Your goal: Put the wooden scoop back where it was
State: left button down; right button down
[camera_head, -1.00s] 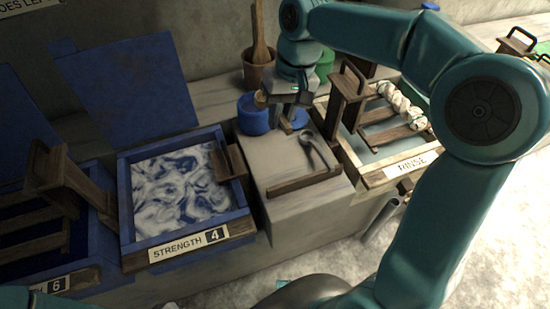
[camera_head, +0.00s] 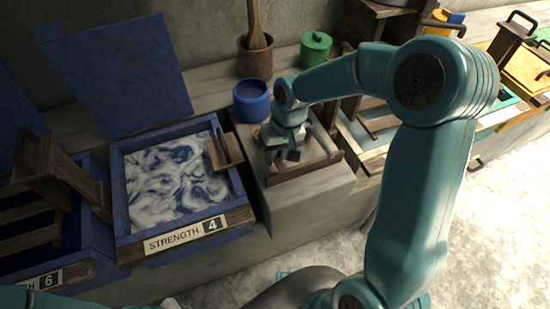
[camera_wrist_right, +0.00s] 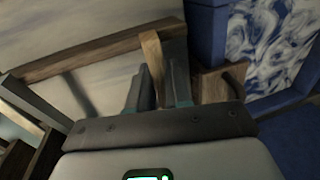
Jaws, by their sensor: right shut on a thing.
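My right gripper (camera_head: 289,158) is low over the grey stone ledge, between the blue vat and the rinse vat. In the right wrist view its two fingers (camera_wrist_right: 158,92) are closed on the pale wooden handle of the scoop (camera_wrist_right: 153,55). The handle's end reaches towards a wooden strip (camera_wrist_right: 100,52) on the ledge. Most of the scoop is hidden by the gripper in the head view, and I cannot tell whether it touches the ledge. My left gripper is out of view.
The blue vat (camera_head: 240,215) labelled STRENGTH 4 holds swirled blue-white liquid, left of the ledge (camera_head: 310,185). A blue pot (camera_head: 252,103), a brown pot with a wooden tool (camera_head: 255,60) and a green pot (camera_head: 316,48) stand behind. The rinse vat is partly hidden by my arm.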

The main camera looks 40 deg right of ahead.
jog(key=shift+w+d+f, duration=0.1)
jog(key=shift+f, duration=0.65)
jog(key=shift+r, duration=0.15)
jog(key=c, duration=1.1)
grip_release()
jog(key=shift+f, duration=0.25)
jog(key=shift+o, duration=0.2)
jog(key=shift+r, duration=0.1)
jog(key=shift+r, duration=0.25)
jog(key=p+v, duration=0.1)
jog(key=v, duration=1)
jog(key=shift+r, duration=0.35)
